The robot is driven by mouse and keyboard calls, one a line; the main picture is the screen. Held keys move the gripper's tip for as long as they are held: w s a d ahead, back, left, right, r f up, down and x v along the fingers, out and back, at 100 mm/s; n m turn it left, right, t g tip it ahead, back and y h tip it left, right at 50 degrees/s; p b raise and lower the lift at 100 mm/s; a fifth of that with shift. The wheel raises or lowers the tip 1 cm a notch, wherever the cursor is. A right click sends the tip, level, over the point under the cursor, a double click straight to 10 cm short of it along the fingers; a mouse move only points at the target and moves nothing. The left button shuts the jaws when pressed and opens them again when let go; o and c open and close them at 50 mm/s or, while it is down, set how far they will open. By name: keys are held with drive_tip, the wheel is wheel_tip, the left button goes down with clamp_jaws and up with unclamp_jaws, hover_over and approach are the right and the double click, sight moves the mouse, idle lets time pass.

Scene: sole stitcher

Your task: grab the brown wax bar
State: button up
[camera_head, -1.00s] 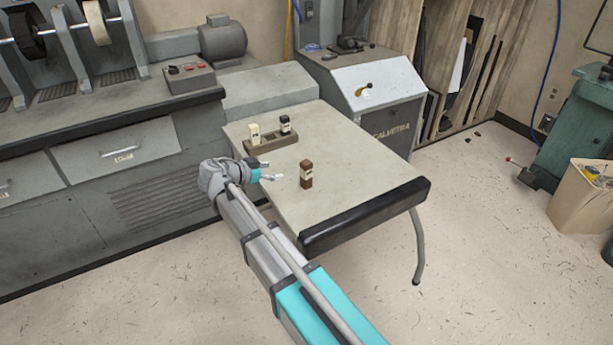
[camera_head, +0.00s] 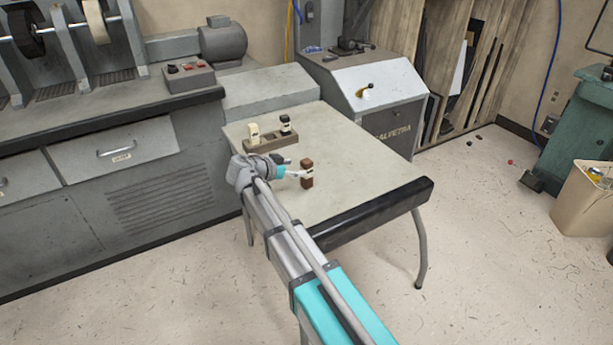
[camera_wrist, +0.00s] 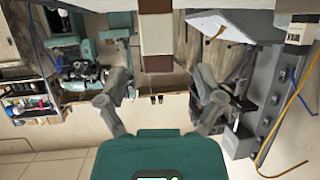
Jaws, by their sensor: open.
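The brown wax bar (camera_head: 307,173) stands upright on the grey table, with a pale label around its middle. In the wrist view the bar (camera_wrist: 156,62) hangs from the top edge, in line with the gap between the fingers. My gripper (camera_head: 296,174) is at the bar's left side in the head view. In the wrist view my gripper (camera_wrist: 160,88) has its two fingers spread apart, one to each side of the bar's line. Whether a finger touches the bar cannot be told.
The table (camera_head: 355,150) has a black padded front edge (camera_head: 375,212). A brown holder (camera_head: 268,143) at its back left carries a cream bar (camera_head: 254,133) and a black bar (camera_head: 285,124). The table's right side is clear. A grey machine (camera_head: 375,90) stands behind.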

sight(305, 161)
drive_tip(key=shift+b+x, duration=1.05)
drive_tip(key=shift+x, duration=1.55)
drive_tip(key=shift+s, duration=0.1)
clamp_jaws()
drive_tip(key=shift+r, duration=0.15)
wheel_tip(305, 161, up, 2)
drive_tip(key=shift+p, duration=1.2)
drive_tip(key=s+a+r+p, duration=0.3)
drive_tip(key=s+r+p, duration=0.7)
drive_tip(key=s, duration=0.3)
drive_tip(key=shift+s+r+p, duration=0.3)
drive_tip(key=shift+r, duration=0.05)
